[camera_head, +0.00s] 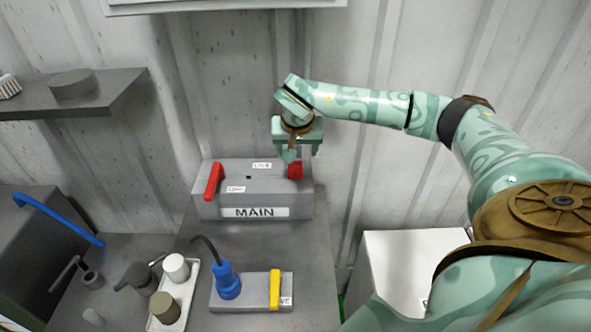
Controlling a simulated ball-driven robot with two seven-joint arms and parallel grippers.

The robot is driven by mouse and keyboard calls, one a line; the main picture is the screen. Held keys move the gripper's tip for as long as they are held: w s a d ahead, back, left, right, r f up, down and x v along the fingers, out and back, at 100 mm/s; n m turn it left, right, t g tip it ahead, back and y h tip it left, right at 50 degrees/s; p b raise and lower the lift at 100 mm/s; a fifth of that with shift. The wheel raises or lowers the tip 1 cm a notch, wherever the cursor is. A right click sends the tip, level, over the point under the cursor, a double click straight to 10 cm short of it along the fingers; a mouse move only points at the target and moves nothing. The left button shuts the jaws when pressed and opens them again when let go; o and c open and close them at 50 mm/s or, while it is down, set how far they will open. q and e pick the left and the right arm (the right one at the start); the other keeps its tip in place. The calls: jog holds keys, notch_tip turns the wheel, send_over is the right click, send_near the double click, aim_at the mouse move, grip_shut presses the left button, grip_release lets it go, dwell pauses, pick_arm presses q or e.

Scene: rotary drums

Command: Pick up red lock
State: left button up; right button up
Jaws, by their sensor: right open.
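The red lock (295,171) is a small red block at the right end of the grey box labelled MAIN (225,207). My right gripper (300,154) points down just above and behind the lock. Its jaws are open, and a finger partly overlaps the lock's upper edge in the picture. Whether it touches the lock cannot be told. A red lever (214,181) stands at the left end of the same box. My left gripper is not in view.
A grey block with a blue plug (228,284) and yellow handle (275,289) sits in front on the table. A white tray (190,285) holds cups. A shelf (110,95) juts out at left. A white box (405,250) stands at right.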

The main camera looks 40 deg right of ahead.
aim_at(295, 164)
jog(key=w+f, duration=0.1)
jog(key=f, duration=0.1)
jog(key=w+f, duration=0.1)
jog(key=f, duration=0.1)
jog(key=shift+w+d, duration=0.2)
jog(key=shift+w, duration=0.1)
jog(key=shift+w+d+f, duration=0.1)
jog(key=shift+d+f, duration=0.15)
jog(key=shift+f, duration=0.25)
jog(key=b+x, duration=0.1)
jog(key=x, duration=0.4)
jog(key=shift+d, duration=0.2)
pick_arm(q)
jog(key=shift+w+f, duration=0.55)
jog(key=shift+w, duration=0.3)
pick_arm(e)
jog(key=shift+s+r, duration=0.1)
jog(key=shift+s, duration=0.2)
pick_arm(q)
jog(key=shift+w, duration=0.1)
pick_arm(e)
jog(key=c, duration=1.1)
